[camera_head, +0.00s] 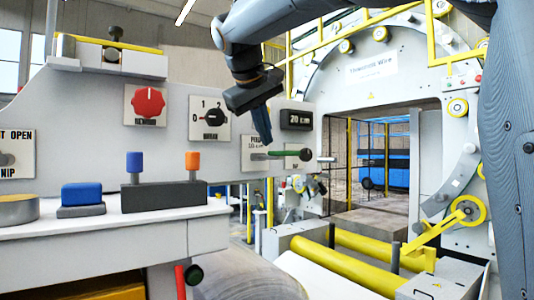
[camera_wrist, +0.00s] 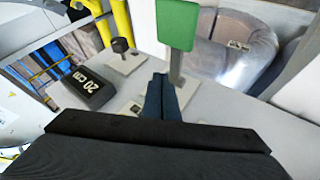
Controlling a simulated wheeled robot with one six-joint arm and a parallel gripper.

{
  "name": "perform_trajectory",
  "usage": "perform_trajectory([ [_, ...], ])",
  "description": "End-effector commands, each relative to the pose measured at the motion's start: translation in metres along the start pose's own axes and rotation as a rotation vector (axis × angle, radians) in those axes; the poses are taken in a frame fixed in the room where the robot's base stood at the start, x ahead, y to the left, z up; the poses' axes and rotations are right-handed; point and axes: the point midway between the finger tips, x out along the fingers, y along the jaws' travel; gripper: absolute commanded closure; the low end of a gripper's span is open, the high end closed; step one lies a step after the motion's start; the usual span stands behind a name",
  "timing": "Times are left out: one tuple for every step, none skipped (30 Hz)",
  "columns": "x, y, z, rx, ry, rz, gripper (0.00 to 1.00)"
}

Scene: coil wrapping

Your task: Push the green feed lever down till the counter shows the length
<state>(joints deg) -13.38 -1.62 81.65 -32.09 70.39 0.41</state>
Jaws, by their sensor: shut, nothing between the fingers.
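The green feed lever (camera_head: 286,153) stands out from the machine's front panel, roughly level, beside a plate whose small print is partly hidden. In the wrist view its green end (camera_wrist: 177,25) shows large, on a grey stem, just beyond my fingertips. The counter (camera_head: 296,119) is a dark box reading "20 cm"; it also shows in the wrist view (camera_wrist: 87,88). My gripper (camera_head: 267,138) is shut and empty, pointing down, with its tips just above and left of the green part. In the wrist view the closed fingers (camera_wrist: 160,80) look close to the stem; I cannot tell whether they touch.
A red knob (camera_head: 148,103) and a black dial (camera_head: 210,117) are on the panel to the left. Blue and orange pegs (camera_head: 192,161) stand on the ledge below. The large wrapping ring (camera_head: 375,60) and yellow rollers (camera_head: 345,268) are at the right.

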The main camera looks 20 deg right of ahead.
Motion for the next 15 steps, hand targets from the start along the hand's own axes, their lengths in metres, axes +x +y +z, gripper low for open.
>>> perform_trajectory([
  [0.0013,-0.0009,0.0008,0.0,0.0,0.0,1.0],
  [0.002,-0.0014,0.0013,0.0,0.0,0.0,1.0],
  [0.0031,-0.0022,0.0021,0.0,0.0,0.0,1.0],
  [0.0039,-0.0028,0.0026,-0.001,0.0,0.0,1.0],
  [0.0046,-0.0033,0.0031,-0.001,0.0,0.0,1.0],
  [0.0054,-0.0038,0.0037,-0.001,0.0,0.0,1.0],
  [0.0057,-0.004,0.0039,-0.001,0.0,0.0,1.0],
  [0.0058,-0.0041,0.004,0.0,0.0,0.0,1.0],
  [0.0057,-0.0041,0.004,0.0,0.0,0.0,1.0],
  [0.0056,-0.004,0.004,0.0,0.0,0.0,1.0],
  [0.0054,-0.0039,0.0039,0.0,0.0,0.0,1.0],
  [0.0054,-0.0039,0.0039,0.0,0.0,0.0,1.0],
  [0.0054,-0.0039,0.0039,0.0,0.0,0.0,1.0],
  [0.0054,-0.0039,0.0039,0.0,0.0,0.0,1.0],
  [0.0053,-0.0039,0.0039,0.0,0.0,0.0,1.0],
])
